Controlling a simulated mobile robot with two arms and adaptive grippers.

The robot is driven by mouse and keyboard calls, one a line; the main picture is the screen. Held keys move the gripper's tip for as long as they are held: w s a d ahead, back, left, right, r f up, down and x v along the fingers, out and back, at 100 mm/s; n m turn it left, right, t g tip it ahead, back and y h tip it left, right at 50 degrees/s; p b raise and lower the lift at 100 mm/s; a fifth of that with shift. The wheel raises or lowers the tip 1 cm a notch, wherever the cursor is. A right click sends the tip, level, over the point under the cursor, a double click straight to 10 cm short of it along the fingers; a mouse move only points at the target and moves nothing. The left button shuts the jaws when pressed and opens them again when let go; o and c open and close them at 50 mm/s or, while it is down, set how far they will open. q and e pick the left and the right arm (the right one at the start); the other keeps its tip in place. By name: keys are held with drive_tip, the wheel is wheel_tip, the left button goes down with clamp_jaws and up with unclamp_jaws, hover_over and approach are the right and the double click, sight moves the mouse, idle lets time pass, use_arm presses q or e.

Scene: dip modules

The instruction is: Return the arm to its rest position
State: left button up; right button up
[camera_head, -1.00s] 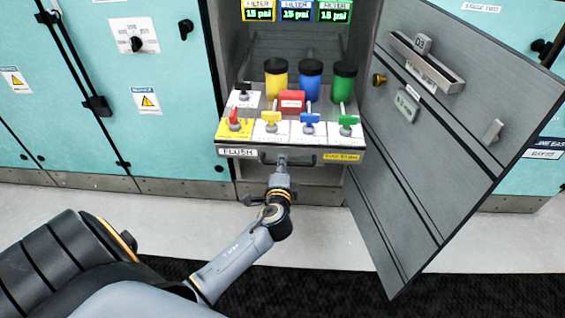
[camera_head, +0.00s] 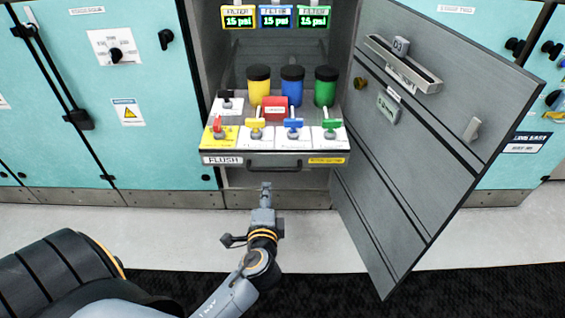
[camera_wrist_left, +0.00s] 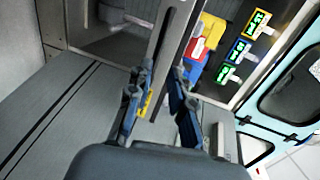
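My left arm reaches up from the bottom of the head view. Its gripper (camera_head: 265,187) is in front of and below the drawer handle (camera_head: 274,168), apart from it. In the left wrist view the two fingers of the gripper (camera_wrist_left: 158,88) stand apart with nothing held between them. The pulled-out drawer (camera_head: 222,161), labelled FLUSH, carries several coloured valve handles and yellow, blue and green canisters with black lids. My right gripper is not in view.
The grey cabinet door (camera_head: 420,160) stands wide open at the right of the drawer. Teal cabinets (camera_head: 125,85) line the left side. Light floor (camera_head: 130,230) in front of them is clear, with a dark mat (camera_head: 480,285) nearer.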

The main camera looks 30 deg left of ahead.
use_arm(q)
drive_tip(key=s+d+f+n+g+h, duration=0.2)
drive_tip(key=s+f+g, duration=0.15)
drive_tip(key=f, duration=0.55)
drive_tip(key=s+d+f+n+g+h, duration=0.2)
drive_tip(key=s+f, duration=0.3)
drive_tip(key=f, duration=0.4)
drive_tip(key=s+d+f+n+g+h, duration=0.2)
drive_tip(key=s+f+g, duration=0.15)
drive_tip(key=f, duration=0.55)
drive_tip(key=s+d+f+n+g+h, duration=0.2)
drive_tip(key=s+d+f+n, duration=0.2)
drive_tip(key=s+f, duration=0.55)
drive_tip(key=s+a+r+p, duration=0.1)
drive_tip(key=s+p, duration=0.7)
drive_tip(key=s+a+r+g+p, duration=0.1)
drive_tip(key=s+r+p, duration=0.1)
drive_tip(key=s+p, duration=0.5)
drive_tip(key=shift+s+a+m+p, duration=0.3)
drive_tip(key=shift+s+a+p, duration=0.05)
drive_tip(key=shift+s, duration=0.5)
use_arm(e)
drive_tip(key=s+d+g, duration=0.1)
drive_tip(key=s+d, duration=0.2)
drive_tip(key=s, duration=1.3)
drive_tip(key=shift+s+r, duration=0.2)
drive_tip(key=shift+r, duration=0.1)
